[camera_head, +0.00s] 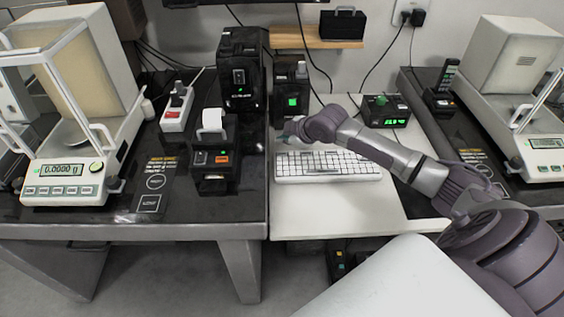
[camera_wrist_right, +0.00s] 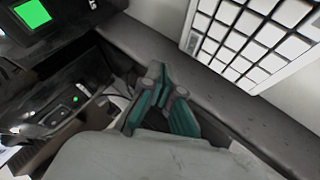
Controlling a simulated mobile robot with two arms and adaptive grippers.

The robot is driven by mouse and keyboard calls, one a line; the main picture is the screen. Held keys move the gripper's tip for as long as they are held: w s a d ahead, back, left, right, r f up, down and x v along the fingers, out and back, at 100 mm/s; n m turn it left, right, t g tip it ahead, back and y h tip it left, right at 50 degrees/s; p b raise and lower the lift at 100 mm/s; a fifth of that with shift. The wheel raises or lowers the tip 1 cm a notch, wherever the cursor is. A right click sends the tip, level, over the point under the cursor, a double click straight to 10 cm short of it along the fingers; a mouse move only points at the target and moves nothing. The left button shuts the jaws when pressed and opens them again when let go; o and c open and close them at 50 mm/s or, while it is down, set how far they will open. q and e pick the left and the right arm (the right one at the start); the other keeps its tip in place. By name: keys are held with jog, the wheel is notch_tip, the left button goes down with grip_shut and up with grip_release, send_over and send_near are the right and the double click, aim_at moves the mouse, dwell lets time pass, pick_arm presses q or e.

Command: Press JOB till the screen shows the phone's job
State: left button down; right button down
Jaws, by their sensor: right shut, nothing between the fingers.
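A small black box (camera_head: 373,117) stands on the white table behind my right arm. Its lit green display (camera_head: 394,123) carries characters too small to read surely, and a green button (camera_head: 381,100) sits on top; I cannot read a JOB label. A dark upright handset (camera_head: 447,73), possibly the phone, stands in a dock on the right table; its screen is unreadable. My right gripper (camera_head: 286,138) is shut and empty, left of the keyboard's back edge. Its teal fingertips (camera_wrist_right: 160,90) are together in the wrist view, over the gap beside the keyboard table.
A white keyboard (camera_head: 328,166) lies in front of my right forearm. A black device with a green screen (camera_head: 292,101) stands behind the gripper. A label printer (camera_head: 213,158), a power strip (camera_head: 177,108) and balances (camera_head: 62,170) (camera_head: 545,150) stand on the dark tables.

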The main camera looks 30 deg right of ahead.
aim_at(283, 155)
jog(key=shift+f, duration=1.45)
pick_arm(q)
jog(key=shift+f, duration=0.7)
jog(key=shift+s, duration=0.1)
pick_arm(e)
jog(key=shift+f, duration=0.15)
jog(key=shift+f, duration=0.3)
